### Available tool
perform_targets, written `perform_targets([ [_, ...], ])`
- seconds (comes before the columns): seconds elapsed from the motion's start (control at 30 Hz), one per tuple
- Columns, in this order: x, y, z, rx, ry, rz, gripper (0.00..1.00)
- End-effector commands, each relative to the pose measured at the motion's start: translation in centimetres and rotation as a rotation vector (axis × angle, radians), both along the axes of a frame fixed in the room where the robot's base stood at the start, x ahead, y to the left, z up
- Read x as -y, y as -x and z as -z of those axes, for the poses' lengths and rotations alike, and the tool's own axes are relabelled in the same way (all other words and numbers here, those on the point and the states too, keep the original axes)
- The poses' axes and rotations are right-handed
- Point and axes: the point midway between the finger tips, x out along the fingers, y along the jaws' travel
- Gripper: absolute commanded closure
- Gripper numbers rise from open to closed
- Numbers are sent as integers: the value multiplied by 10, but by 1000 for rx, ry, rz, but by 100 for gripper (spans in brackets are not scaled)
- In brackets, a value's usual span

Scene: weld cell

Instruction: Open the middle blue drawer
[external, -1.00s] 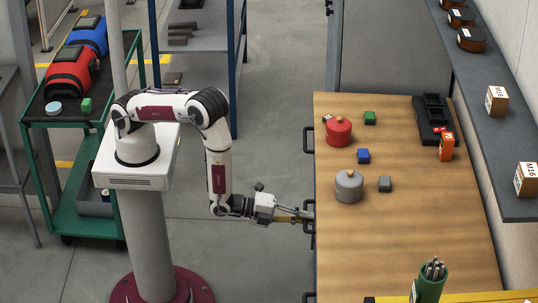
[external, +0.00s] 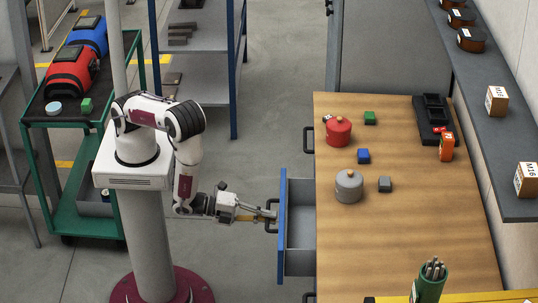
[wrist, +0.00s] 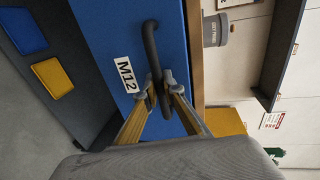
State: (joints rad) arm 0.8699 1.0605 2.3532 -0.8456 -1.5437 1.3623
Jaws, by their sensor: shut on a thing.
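The blue drawer (external: 282,226) stands pulled out to the left from the workbench, with its grey inside showing. Its dark bar handle (external: 271,214) is on the blue front. In the wrist view the blue front (wrist: 112,28) carries a white label reading M12 (wrist: 125,74), and the handle (wrist: 150,45) curves down between my fingers. My gripper (external: 270,214) is shut on the handle, and its two fingertips also show there in the wrist view (wrist: 163,88).
On the wooden benchtop (external: 400,240) stand a red pot (external: 338,131), a grey pot (external: 348,186) and small coloured blocks. Another dark handle (external: 308,139) is farther back on the bench. Floor left of the drawer is clear up to my base.

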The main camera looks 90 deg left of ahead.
Motion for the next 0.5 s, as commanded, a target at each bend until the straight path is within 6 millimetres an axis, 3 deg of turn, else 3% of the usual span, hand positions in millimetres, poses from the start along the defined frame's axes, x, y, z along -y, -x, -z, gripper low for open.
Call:
perform_targets([
  [0.5, 2, 72, 0, 1, -1, 4, 100],
])
